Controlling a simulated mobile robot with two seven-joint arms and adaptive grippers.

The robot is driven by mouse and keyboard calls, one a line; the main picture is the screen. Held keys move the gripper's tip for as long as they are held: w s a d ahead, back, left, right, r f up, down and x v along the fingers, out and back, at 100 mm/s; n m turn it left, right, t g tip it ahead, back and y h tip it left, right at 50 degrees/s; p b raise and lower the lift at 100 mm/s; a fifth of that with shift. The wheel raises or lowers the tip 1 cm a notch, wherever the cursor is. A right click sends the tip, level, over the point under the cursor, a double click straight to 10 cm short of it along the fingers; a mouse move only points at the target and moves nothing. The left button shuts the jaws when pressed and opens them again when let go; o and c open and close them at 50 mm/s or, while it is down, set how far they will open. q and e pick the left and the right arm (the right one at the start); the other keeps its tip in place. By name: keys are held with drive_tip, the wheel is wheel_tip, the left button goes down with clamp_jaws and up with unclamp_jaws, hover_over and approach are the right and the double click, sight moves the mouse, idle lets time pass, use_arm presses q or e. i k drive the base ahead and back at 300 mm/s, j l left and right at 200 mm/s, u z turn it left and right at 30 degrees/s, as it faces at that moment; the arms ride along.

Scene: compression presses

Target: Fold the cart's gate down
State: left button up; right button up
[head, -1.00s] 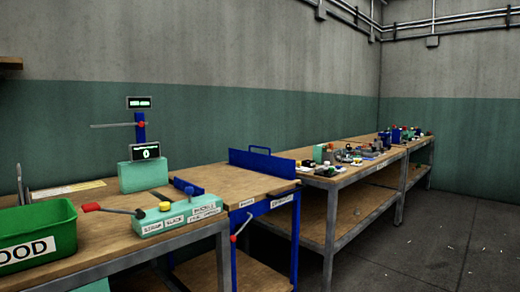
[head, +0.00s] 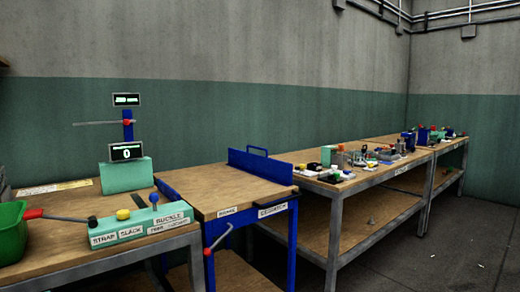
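The blue-framed cart (head: 244,194) with a wooden top stands between the left bench and the long right bench. A tall blue panel (head: 261,166), which looks like its gate, stands upright along the cart's right edge with a blue loop handle (head: 257,151) behind it. A lower blue panel (head: 167,191) shows at the cart's left edge. A brake lever with a red knob (head: 208,252) hangs at the cart's front, by a label reading BRAKE. Neither of my grippers shows in the head view.
The left bench (head: 60,243) holds a mint control box (head: 144,229) with a red-handled lever, a green bin (head: 11,232) and a mint press unit (head: 127,174) with displays. The right bench (head: 376,179) carries many small parts. Floor is open at lower right.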

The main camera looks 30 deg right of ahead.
sight(281, 171)
drive_tip(key=l+u, duration=0.15)
drive_tip(key=l, duration=0.6)
drive_tip(key=k+l+u, duration=0.15)
drive_tip(key=l, duration=0.6)
drive_tip(key=l+u, duration=0.15)
drive_tip(key=l, duration=0.6)
